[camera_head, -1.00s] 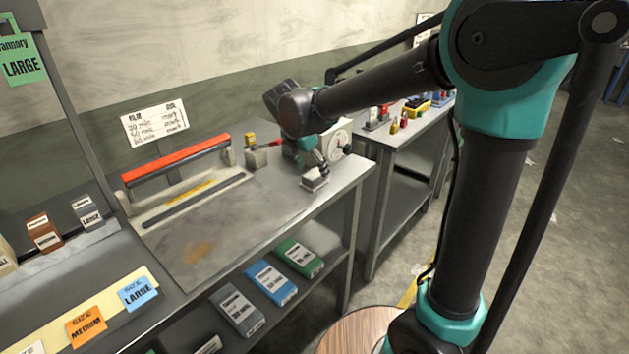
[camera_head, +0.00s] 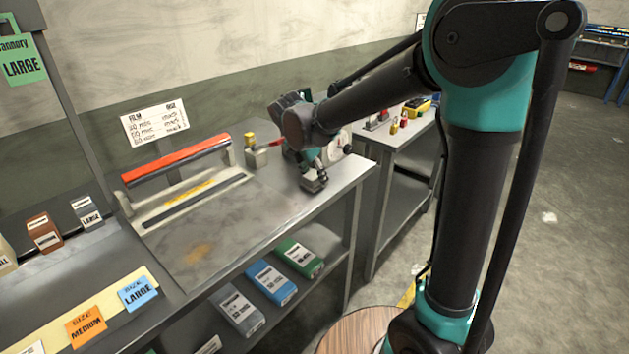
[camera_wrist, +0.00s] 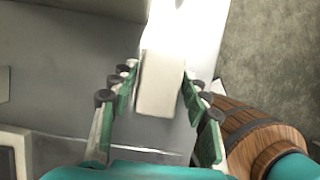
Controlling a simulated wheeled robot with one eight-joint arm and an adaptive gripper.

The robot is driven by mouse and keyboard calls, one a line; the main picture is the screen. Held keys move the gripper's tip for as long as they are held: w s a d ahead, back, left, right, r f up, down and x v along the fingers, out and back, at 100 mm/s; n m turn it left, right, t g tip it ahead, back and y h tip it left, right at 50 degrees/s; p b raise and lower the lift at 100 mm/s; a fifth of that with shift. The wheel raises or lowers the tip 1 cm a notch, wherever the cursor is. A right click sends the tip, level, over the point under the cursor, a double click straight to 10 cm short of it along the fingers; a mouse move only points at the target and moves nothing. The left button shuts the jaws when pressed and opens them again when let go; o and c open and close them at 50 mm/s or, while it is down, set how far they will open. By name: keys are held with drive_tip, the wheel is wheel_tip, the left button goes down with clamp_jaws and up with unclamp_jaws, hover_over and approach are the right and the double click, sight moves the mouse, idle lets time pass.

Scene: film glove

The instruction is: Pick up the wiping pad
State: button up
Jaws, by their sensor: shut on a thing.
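The wiping pad (camera_head: 314,184) is a small pale block near the front right corner of the metal bench (camera_head: 222,228). My gripper (camera_head: 314,173) is over it from above, its fingers at the pad's sides. In the wrist view the pad (camera_wrist: 160,88) lies between the green-lined fingers, and my gripper (camera_wrist: 160,80) is shut on it. The pad is on or very close to the bench top; I cannot tell if there is a gap. My gripper hides part of the pad in the head view.
A sealer with a red bar (camera_head: 178,160) stands left of the pad. A small metal block with a yellow top (camera_head: 256,155) and a round white dial (camera_head: 338,147) are behind. A second bench (camera_head: 392,137) with small tools stands to the right. Boxes (camera_head: 270,282) lie on the lower shelf.

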sight(315, 173)
drive_tip(key=shift+r, duration=0.1)
wheel_tip(315, 173, up, 20)
idle(0.6)
